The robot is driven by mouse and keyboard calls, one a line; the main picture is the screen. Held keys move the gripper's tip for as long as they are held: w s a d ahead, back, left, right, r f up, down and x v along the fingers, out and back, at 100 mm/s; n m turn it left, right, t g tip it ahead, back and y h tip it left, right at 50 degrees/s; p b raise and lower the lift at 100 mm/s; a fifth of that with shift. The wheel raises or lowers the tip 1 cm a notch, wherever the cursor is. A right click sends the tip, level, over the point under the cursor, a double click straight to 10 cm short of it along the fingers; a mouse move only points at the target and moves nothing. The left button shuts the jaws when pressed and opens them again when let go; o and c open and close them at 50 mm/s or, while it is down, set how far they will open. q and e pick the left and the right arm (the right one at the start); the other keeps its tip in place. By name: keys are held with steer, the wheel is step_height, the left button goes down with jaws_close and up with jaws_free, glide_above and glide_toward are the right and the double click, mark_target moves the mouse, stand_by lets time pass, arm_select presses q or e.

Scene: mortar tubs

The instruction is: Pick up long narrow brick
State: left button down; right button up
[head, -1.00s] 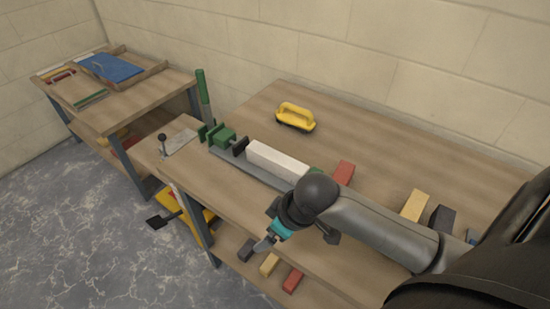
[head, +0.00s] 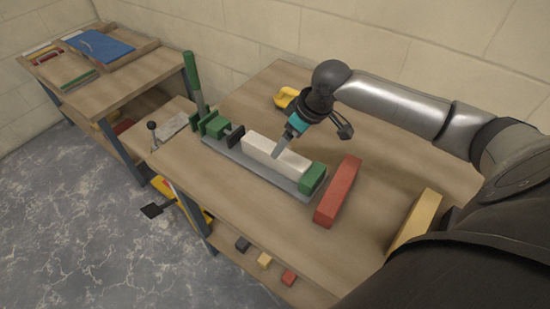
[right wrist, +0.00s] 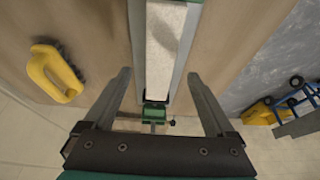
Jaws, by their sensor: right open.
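A long, narrow white block (head: 262,148) lies in a grey bench vise between a dark jaw and a green end jaw (head: 313,178). A long red brick (head: 338,192) lies on the table right of the vise. A yellow brick (head: 418,215) lies farther right, partly hidden by my body. My right gripper (head: 282,148) is over the white block, with a finger overlapping it in the head view. In the right wrist view the open, empty fingers (right wrist: 160,75) straddle the line of the white block (right wrist: 160,50). Contact cannot be told. My left gripper is not in view.
A yellow-handled tool (head: 284,98) lies behind the vise, partly hidden by my right gripper; it also shows in the right wrist view (right wrist: 54,74). A green upright lever (head: 193,82) stands at the vise's left end. Small bricks (head: 264,261) lie on the lower shelf.

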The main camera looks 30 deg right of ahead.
mark_target(283, 154)
steer(key=x, duration=0.3)
steer(key=shift+w+f+b, duration=0.1)
steer(key=shift+f+b, duration=0.05)
steer(key=shift+b, duration=0.2)
steer(key=b+x, duration=0.2)
steer(key=x, duration=0.3)
steer(key=shift+w+a+f, duration=0.1)
steer(key=shift+w, duration=0.1)
steer(key=shift+c, duration=0.3)
jaws_close()
steer(key=shift+w+r, duration=0.1)
steer(key=shift+r, duration=0.1)
